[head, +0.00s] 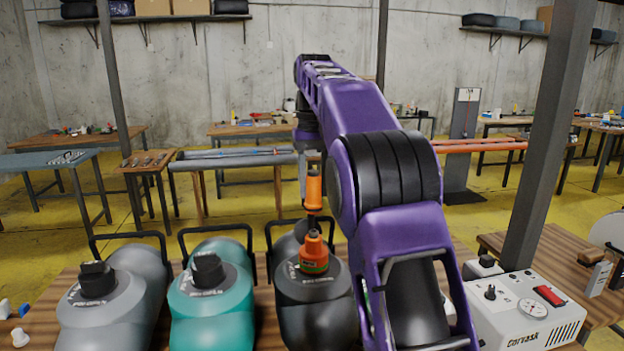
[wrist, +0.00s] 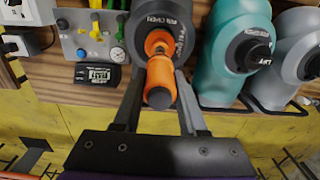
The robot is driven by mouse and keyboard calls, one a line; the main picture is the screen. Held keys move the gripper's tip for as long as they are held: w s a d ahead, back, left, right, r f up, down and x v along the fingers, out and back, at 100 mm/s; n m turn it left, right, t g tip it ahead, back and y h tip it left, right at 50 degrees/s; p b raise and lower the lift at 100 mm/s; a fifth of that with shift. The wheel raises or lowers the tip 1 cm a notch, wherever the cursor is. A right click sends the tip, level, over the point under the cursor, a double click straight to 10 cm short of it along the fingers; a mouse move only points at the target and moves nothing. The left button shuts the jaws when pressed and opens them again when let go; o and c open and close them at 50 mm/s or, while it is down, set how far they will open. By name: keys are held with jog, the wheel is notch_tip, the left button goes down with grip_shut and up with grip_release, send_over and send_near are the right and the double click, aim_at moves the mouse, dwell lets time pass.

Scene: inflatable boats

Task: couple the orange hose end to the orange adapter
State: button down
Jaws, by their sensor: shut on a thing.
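The orange hose end (head: 314,190) is upright above the orange adapter (head: 314,256), with a dark stretch between their orange parts. I cannot tell whether they touch. The adapter, with a green band low down, sits on the valve of the black boat (head: 310,312). In the wrist view the hose end (wrist: 160,76), with a dark rear end, lies in front of the adapter (wrist: 158,42) and hides part of it. My gripper (wrist: 159,80) is shut on the hose end, a finger on each side. In the head view my purple arm hides most of the gripper.
A teal boat (head: 212,310) and a grey boat (head: 110,312) stand to the left, each with a black valve cap and raised handle. A white pump box (head: 525,315) stands at right, near a post (head: 545,140). Yellow floor lies behind the bench.

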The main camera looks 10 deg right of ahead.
aim_at(314, 203)
jog(key=shift+s+f, duration=0.1)
jog(key=shift+f, duration=2.45)
jog(key=shift+r, duration=0.35)
jog(key=shift+f+b, duration=0.55)
jog(key=shift+f, duration=0.35)
jog(key=shift+c, duration=1.9)
grip_release()
